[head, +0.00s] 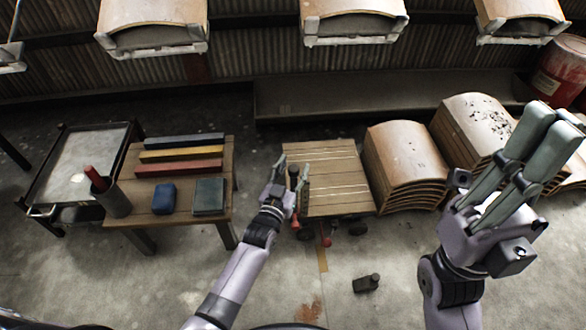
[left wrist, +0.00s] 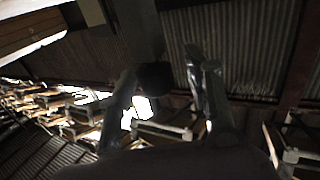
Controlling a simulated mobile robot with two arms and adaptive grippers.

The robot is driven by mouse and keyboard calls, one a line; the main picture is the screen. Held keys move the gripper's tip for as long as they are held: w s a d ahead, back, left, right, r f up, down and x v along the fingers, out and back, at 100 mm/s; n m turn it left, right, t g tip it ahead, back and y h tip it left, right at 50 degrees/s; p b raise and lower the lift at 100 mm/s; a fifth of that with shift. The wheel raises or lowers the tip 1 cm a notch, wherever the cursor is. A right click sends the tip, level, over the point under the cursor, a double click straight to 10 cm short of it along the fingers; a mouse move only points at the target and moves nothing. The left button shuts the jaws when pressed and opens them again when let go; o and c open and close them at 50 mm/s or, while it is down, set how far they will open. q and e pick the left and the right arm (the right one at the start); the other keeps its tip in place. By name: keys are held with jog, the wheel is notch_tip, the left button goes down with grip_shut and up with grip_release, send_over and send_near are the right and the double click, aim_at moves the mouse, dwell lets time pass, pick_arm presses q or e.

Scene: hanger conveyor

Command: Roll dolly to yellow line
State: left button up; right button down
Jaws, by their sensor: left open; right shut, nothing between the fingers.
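The dolly (head: 335,172) is a low slatted wooden platform on dark wheels, standing on the floor in the middle of the head view. My left gripper (head: 291,168) is open at the dolly's left edge. A dark upright post or handle (head: 294,184) appears between its fingers; I cannot tell if they touch it. In the left wrist view a dark rounded end (left wrist: 154,78) shows between the fingers (left wrist: 160,85). My right gripper (head: 545,112) is shut and empty, raised at the right.
A wooden table (head: 140,211) with coloured bars and blocks stands left of the dolly. Stacked curved wooden panels (head: 403,150) stand close on its right. A small dark object (head: 366,284) lies on the floor in front. Panels hang overhead (head: 353,15).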

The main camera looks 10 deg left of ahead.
pick_arm(q)
jog(key=s+a, duration=0.2)
jog(key=s, duration=1)
jog(key=shift+w, duration=0.1)
